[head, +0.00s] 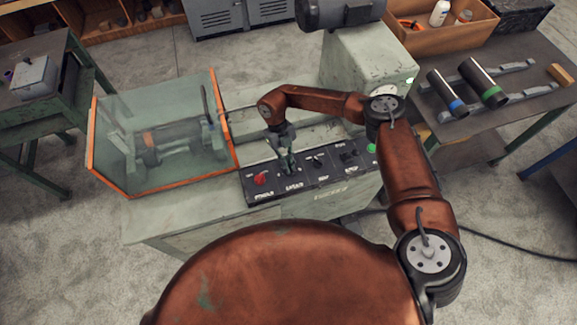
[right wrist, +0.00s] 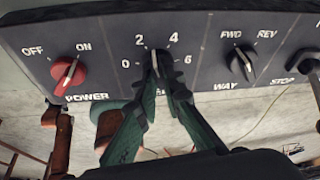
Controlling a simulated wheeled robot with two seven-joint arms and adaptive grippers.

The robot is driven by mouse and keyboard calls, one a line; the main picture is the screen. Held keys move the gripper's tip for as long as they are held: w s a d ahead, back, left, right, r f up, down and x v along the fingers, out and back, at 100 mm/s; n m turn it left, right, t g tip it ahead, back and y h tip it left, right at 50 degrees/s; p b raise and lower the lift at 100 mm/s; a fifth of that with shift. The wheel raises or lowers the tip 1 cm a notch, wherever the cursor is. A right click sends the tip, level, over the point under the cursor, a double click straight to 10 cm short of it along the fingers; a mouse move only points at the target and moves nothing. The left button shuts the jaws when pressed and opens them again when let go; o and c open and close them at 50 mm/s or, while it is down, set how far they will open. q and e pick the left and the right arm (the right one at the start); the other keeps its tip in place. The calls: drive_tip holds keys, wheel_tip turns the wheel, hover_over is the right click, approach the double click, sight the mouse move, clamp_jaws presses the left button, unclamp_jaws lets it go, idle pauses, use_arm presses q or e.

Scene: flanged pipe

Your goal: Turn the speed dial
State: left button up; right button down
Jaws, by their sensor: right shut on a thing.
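The speed dial (right wrist: 156,61) is a dark knob on the black control panel (head: 262,190), ringed by the marks 0, 2, 4 and 6. Its white pointer line stands nearly upright, between 2 and 4. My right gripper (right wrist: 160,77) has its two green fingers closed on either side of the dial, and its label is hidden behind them. In the head view my right gripper (head: 288,166) reaches down onto the panel and covers most of the dial. My left gripper is not in view.
The red power knob (right wrist: 68,73) left of the dial points toward ON. The way knob (right wrist: 243,65) sits to the right, between FWD and REV. A clear orange-edged guard (head: 165,135) stands left of the panel. A side table at right holds two dark cylinders (head: 484,84).

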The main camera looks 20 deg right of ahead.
drive_tip(key=n+b, duration=0.1)
drive_tip(key=n, duration=0.1)
drive_tip(key=n+t+h, duration=0.1)
drive_tip(key=n, duration=0.1)
drive_tip(key=shift+a+n+h+b, duration=0.15)
drive_tip(key=shift+n+h+b, duration=0.15)
drive_tip(key=shift+b, duration=0.1)
drive_tip(key=n+t+h+b, duration=0.1)
drive_tip(key=n, duration=0.3)
drive_tip(key=shift+s+n, duration=0.1)
drive_tip(key=shift+n, duration=0.2)
drive_tip(key=n+t, duration=0.1)
drive_tip(key=n, duration=0.2)
drive_tip(key=n+t+b, duration=0.1)
drive_tip(key=n, duration=0.2)
drive_tip(key=shift+s+t+h, duration=0.15)
drive_tip(key=shift+t+h, duration=0.15)
drive_tip(key=c, duration=2)
unclamp_jaws()
drive_tip(key=shift+c, duration=0.2)
drive_tip(key=shift+a+r, duration=0.1)
